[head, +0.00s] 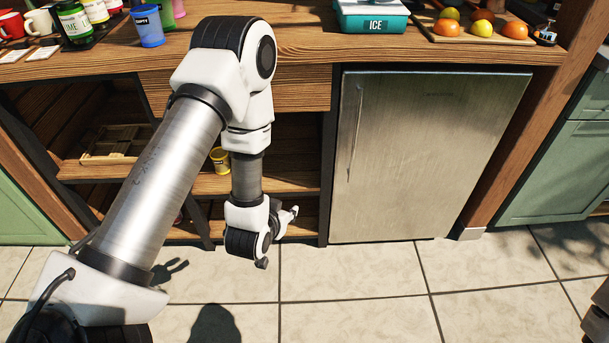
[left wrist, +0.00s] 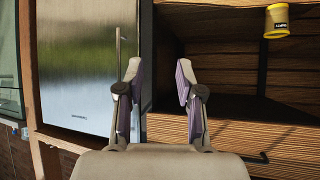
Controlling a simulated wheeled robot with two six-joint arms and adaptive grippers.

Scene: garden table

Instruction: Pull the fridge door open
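The steel fridge (head: 430,150) is built in under the table, and its door looks shut. Its thin vertical handle (head: 355,133) is near the door's left edge. My left gripper (head: 289,216) is low in front of the open shelves, left of the fridge and apart from the handle. In the left wrist view the picture is turned over. There the two fingers of my left gripper (left wrist: 158,82) are spread with nothing between them. The fridge door (left wrist: 85,65) is at left, and the handle (left wrist: 118,50) runs down behind the left finger. My right gripper is not in view.
A dark post and open shelves with a yellow cup (head: 220,160) are left of the fridge. On the table top are an ICE box (head: 372,18), a fruit board (head: 450,40) and cups. The tiled floor (head: 350,285) before the fridge is clear.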

